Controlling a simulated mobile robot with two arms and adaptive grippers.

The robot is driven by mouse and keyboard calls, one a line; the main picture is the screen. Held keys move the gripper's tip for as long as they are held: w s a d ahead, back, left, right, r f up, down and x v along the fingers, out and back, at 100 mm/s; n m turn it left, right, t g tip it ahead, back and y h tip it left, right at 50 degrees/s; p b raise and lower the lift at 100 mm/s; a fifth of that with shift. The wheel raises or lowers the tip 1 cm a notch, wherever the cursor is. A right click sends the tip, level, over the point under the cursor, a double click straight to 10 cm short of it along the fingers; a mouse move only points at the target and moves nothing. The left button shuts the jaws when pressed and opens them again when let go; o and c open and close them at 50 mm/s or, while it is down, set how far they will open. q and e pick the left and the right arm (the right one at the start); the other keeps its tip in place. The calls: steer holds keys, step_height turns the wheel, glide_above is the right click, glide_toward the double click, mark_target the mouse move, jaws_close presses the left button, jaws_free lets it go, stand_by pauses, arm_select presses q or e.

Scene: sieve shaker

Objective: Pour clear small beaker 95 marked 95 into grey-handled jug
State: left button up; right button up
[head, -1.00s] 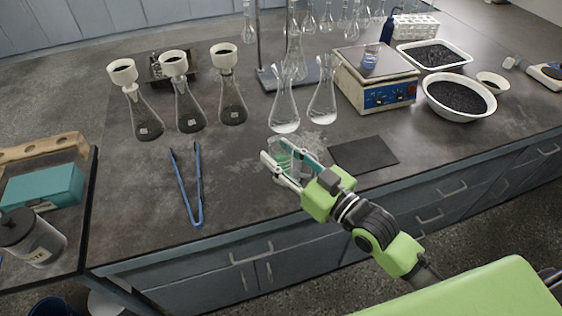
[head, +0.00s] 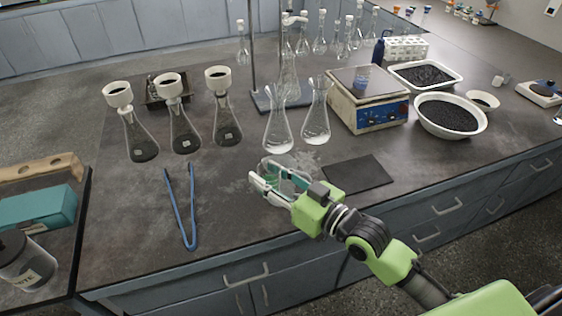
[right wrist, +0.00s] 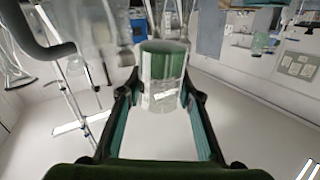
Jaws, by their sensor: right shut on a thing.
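My right gripper (head: 262,170) is shut on a small clear glass beaker (head: 289,178), above or at the bench top near its front; I cannot tell whether the beaker touches the bench. In the right wrist view the beaker (right wrist: 163,78) sits between the two fingers, with a pale label on its side and a green tint at one end. The number on the label is too small to read. A dark grey curved piece (right wrist: 40,45) shows at the upper left there; I cannot tell whether it belongs to the grey-handled jug. My left gripper is out of view.
Two conical flasks (head: 278,132) stand just behind the gripper. A dark mat (head: 358,173) lies to the right, with a balance (head: 368,110) and a bowl of dark grains (head: 449,116) beyond.

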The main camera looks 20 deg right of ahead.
mark_target(273, 170)
steer(key=shift+w+d+r+m, duration=0.15)
steer(key=shift+w+r+m, duration=0.05)
steer(key=shift+r+m, duration=0.1)
steer(key=r+p, duration=0.1)
steer(key=w+d+r+m+g+p, duration=0.1)
steer(key=p, duration=0.1)
steer(key=shift+r, duration=0.1)
steer(key=shift+w+m, duration=0.25)
steer(key=shift+m, duration=0.25)
steer(key=w+m+p, duration=0.1)
steer(key=w+d+m+g+p, duration=0.1)
steer(key=shift+d+r+m+g, duration=0.3)
steer(key=shift+r, duration=0.1)
steer(key=shift+w+d+r+m+p, duration=0.15)
steer(key=shift+m+p, duration=0.25)
steer(key=shift+p, duration=0.3)
steer(key=shift+w+f+m+g+y, duration=0.1)
steer(key=shift+f+m+g+y, duration=0.3)
steer(key=shift+f+m+g, duration=0.7)
stand_by(1.2)
steer(key=shift+w+d+r+m+p, duration=0.15)
steer(key=shift+r+m+p, duration=0.15)
steer(key=shift+m+p, duration=0.45)
stand_by(1.7)
